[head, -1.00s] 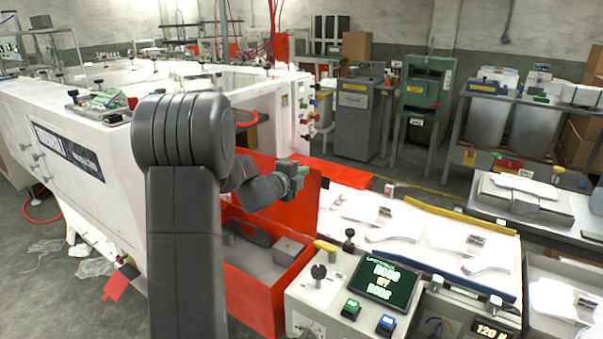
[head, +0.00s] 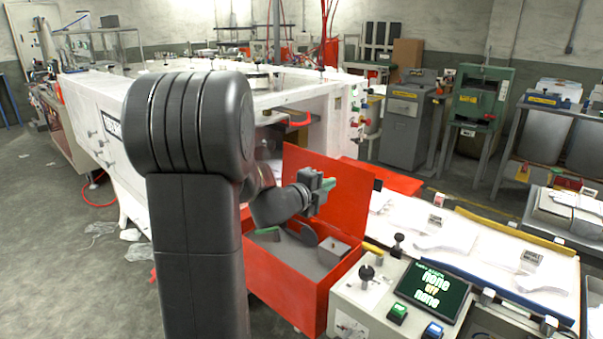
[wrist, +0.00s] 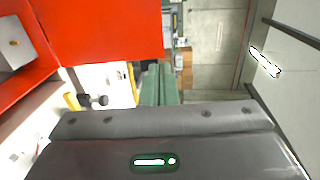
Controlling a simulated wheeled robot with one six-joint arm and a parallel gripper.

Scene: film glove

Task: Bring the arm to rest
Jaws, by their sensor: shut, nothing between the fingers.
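My gripper (head: 328,184) is at the end of my dark grey arm, held in the air in front of the raised red lid of a red box. In the head view its green-tipped fingers point to the right, and it looks empty. In the wrist view the two green fingers (wrist: 158,85) lie side by side, closed together with nothing between them. My arm's thick upper link covers part of the left of the head view and hides some of the white machine.
The open red box (head: 290,278) stands below my gripper. A control panel with a dark screen (head: 434,289) and white work table (head: 470,245) lie right. A long white machine (head: 300,98) is behind. Open floor (head: 50,240) shows at left.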

